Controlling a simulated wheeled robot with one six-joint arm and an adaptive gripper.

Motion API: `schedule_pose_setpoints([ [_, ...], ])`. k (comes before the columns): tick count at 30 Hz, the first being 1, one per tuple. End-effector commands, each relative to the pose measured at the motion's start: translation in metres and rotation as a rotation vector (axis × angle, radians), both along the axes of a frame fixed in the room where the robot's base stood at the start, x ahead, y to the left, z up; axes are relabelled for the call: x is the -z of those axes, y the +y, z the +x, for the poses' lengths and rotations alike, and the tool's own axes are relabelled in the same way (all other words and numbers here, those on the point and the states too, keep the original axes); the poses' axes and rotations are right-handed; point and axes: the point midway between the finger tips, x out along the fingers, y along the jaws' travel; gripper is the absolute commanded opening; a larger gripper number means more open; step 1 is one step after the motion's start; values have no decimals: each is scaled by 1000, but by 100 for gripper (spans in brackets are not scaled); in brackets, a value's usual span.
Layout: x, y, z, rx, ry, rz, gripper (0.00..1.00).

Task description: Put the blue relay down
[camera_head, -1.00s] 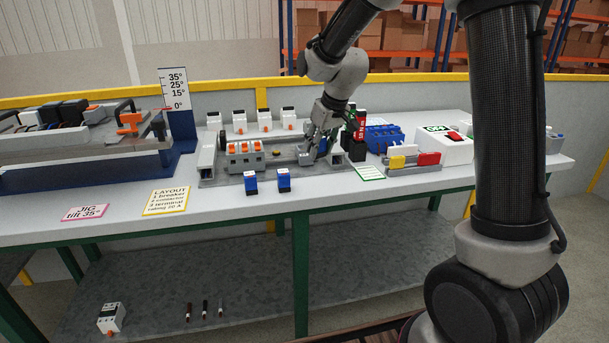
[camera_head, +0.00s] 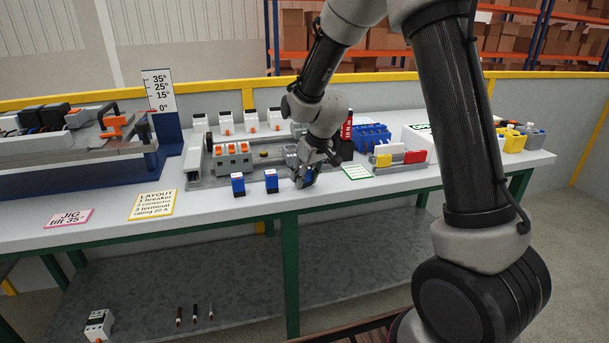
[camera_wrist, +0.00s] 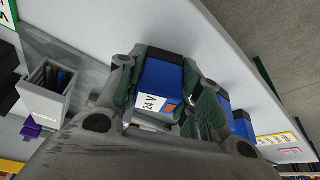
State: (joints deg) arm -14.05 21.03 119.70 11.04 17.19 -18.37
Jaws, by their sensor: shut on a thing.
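My gripper (camera_head: 304,180) is shut on a blue relay (camera_wrist: 160,82) with a dark top and a white "24 V" label. The relay sits between the two finger pads in the wrist view. In the head view the gripper is low over the front part of the table (camera_head: 360,192), and the held relay (camera_head: 309,175) is mostly hidden by the fingers. I cannot tell whether its base touches the table. Two more blue relays, one (camera_head: 238,184) and another (camera_head: 271,180), stand upright in a row to the left of the gripper.
A green-edged card (camera_head: 356,171) and a tray with yellow and red blocks (camera_head: 400,158) lie to the right. A yellow layout card (camera_head: 153,204) lies left. The table's front edge is close.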

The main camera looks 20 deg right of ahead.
Motion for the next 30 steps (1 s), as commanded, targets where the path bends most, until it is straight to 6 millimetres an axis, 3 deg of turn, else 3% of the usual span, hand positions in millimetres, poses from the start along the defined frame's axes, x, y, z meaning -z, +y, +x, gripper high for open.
schedule_pose_setpoints([
  [1, 1, 0, 0, 0, 1, 0, 39],
  [4, 1, 0, 0, 0, 1, 0, 57],
  [17, -9, -1, -2, 1, -3, 2, 57],
  [30, -93, -14, -34, -1, -3, 0, 57],
])
